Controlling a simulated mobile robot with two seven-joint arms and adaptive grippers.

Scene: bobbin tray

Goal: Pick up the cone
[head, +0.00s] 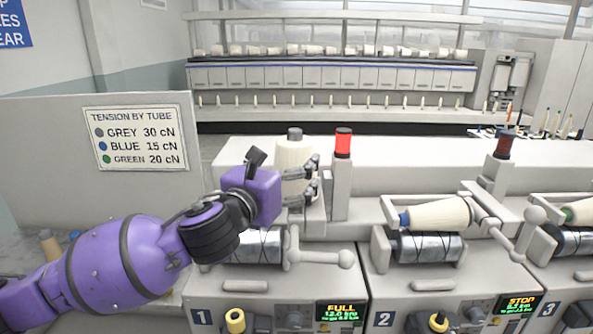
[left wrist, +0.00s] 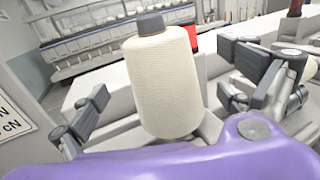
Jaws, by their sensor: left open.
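A cream cone of yarn (head: 292,156) with a grey tube tip stands upright behind winding unit 1. In the left wrist view the cone (left wrist: 163,82) fills the middle, leaning a little in the picture. My left gripper (head: 285,172) is open at the cone, with a dark finger on its left and jointed fingers on its right. In the left wrist view the gripper (left wrist: 170,98) shows gaps between its fingers and the cone on both sides. The cone's lower part is hidden by the gripper in the head view. My right gripper is not in view.
A red lamp (head: 343,143) on a post stands just right of the cone. Unit 2 carries a blue-tubed cone (head: 437,215). A tension sign (head: 135,139) hangs on the left panel.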

